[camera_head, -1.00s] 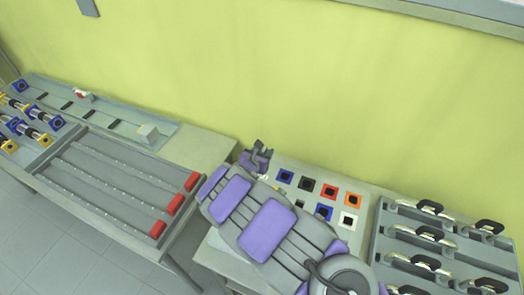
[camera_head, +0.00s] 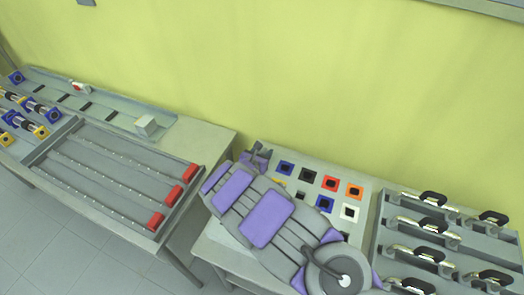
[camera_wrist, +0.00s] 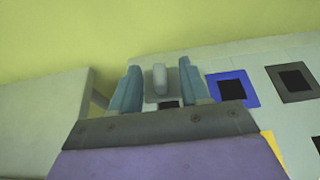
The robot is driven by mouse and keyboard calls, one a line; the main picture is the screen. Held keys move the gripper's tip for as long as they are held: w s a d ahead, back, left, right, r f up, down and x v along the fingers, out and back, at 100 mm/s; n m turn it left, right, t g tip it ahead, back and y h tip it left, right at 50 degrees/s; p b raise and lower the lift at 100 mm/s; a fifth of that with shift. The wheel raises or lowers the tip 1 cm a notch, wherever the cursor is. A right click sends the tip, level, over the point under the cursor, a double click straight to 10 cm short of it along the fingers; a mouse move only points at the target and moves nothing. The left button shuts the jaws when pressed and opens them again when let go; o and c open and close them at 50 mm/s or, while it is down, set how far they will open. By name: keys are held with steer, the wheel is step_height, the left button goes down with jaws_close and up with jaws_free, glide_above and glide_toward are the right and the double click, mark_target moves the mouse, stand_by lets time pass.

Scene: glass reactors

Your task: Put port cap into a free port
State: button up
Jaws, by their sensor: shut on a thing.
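In the wrist view, my gripper (camera_wrist: 160,84) is shut on the port cap (camera_wrist: 159,77), a light grey piece with a raised rounded grip between the two blue-grey fingers. A dark square opening shows just below the cap. I cannot tell whether the cap touches the panel. In the head view, my gripper (camera_head: 257,157) is at the back left corner of the port panel (camera_head: 330,170), and the cap cannot be made out there. A blue port (camera_wrist: 231,89) and a dark grey port (camera_wrist: 291,83) are right of the gripper. The panel also has a red port (camera_head: 330,183) and an orange port (camera_head: 354,190).
My arm covers the panel's front left. A grey tray with black-handled parts (camera_head: 434,198) stands right of the panel. At left, a table holds a railed tray (camera_head: 110,170) with red end blocks. A yellow-green wall (camera_head: 300,80) rises behind.

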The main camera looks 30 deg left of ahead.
steer(key=shift+f+b, duration=0.75)
steer(key=shift+f, duration=0.9)
steer(key=shift+f, duration=0.3)
steer(key=o, duration=1.1)
steer(key=shift+d, duration=0.1)
steer(key=shift+o, duration=0.2)
steer(key=shift+s, duration=0.15)
steer(key=shift+s, duration=0.15)
steer(key=p+v, duration=0.3)
steer(key=v, duration=1.2)
steer(key=shift+s+d+r, duration=0.1)
steer(key=shift+s+r, duration=0.05)
steer(key=shift+r, duration=0.1)
steer(key=shift+s+r, duration=0.2)
steer(key=shift+s, duration=0.45)
steer(key=shift+p, duration=0.3)
